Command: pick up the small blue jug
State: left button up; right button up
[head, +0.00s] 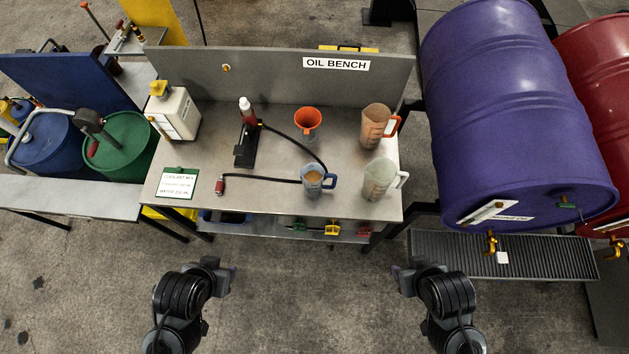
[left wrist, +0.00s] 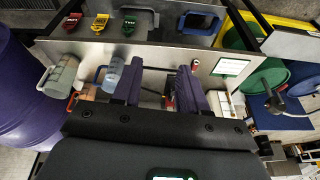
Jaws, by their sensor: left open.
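The small blue jug (head: 312,183) stands upright near the front edge of the oil bench (head: 225,190). It is bluish and see-through, with a blue handle on its right and something brownish inside. In the left wrist view the small blue jug (left wrist: 113,77) is just left of the fingers, partly covered by one of them. My left gripper (left wrist: 162,64) is open, with nothing between its fingers. In the head view my left gripper (head: 216,272) is in front of the bench, left of and apart from the jug. My right gripper (head: 408,280) is in front of the bench's right end; its fingers are unclear.
A clear jug (head: 379,178) with a white handle stands close right of the blue one. Behind are a brown jug (head: 374,127) and an orange funnel (head: 307,121). A black hose (head: 265,180) runs left of the jug. A purple drum (head: 510,120) lies right.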

pick_arm(q)
jog(key=o, duration=0.3)
jog(key=shift+s, duration=0.1)
jog(key=o, duration=0.7)
jog(key=shift+o, duration=0.4)
jog(key=shift+d, duration=0.1)
